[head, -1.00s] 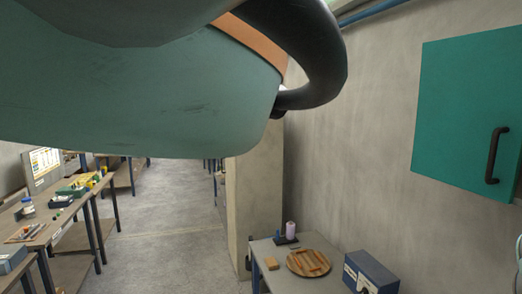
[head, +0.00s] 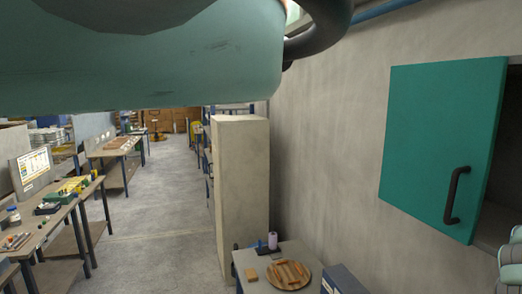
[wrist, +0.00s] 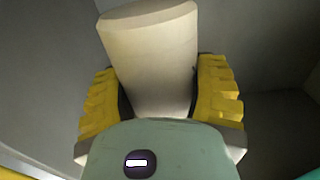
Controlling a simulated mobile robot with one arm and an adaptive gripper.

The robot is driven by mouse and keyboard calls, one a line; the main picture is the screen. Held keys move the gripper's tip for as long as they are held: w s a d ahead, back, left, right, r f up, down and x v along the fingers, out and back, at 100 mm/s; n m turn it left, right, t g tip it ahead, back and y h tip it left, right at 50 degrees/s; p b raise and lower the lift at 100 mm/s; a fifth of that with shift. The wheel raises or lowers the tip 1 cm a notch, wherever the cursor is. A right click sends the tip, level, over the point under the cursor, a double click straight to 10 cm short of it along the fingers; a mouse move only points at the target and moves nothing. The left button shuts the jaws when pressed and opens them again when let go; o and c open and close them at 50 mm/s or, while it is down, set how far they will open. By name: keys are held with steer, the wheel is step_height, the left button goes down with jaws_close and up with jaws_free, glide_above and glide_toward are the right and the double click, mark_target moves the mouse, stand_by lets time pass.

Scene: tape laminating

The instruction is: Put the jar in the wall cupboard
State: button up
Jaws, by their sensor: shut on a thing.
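In the wrist view, a cream, smooth, round-topped jar (wrist: 150,50) stands between the yellow ribbed fingers of my gripper (wrist: 157,88). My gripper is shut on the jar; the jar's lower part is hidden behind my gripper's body. Grey walls surround it, seemingly the inside of the cupboard. In the head view, the wall cupboard (head: 501,190) is at the right, with its teal door (head: 436,135) standing open and a black handle on it. Only a dark strip of its inside shows. The jar and the gripper's fingers cannot be made out in the head view.
Below the cupboard, a bench (head: 246,262) holds a round wooden board (head: 287,275), a small wooden block (head: 250,274), a lilac spool (head: 272,240) and a blue box (head: 338,284). A pale pillar (head: 240,175) stands behind. The aisle floor (head: 160,220) at the left is clear.

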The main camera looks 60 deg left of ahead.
step_height(320, 180, down, 4)
steer(key=shift+a+f+p, duration=0.1)
steer(key=shift+p, duration=1.1)
steer(key=shift+a+f, duration=0.1)
steer(key=shift+f, duration=0.15)
steer(key=shift+f+b, duration=0.2)
steer(key=shift+b, duration=0.1)
steer(key=o, duration=1.3)
steer(key=shift+c, duration=0.2)
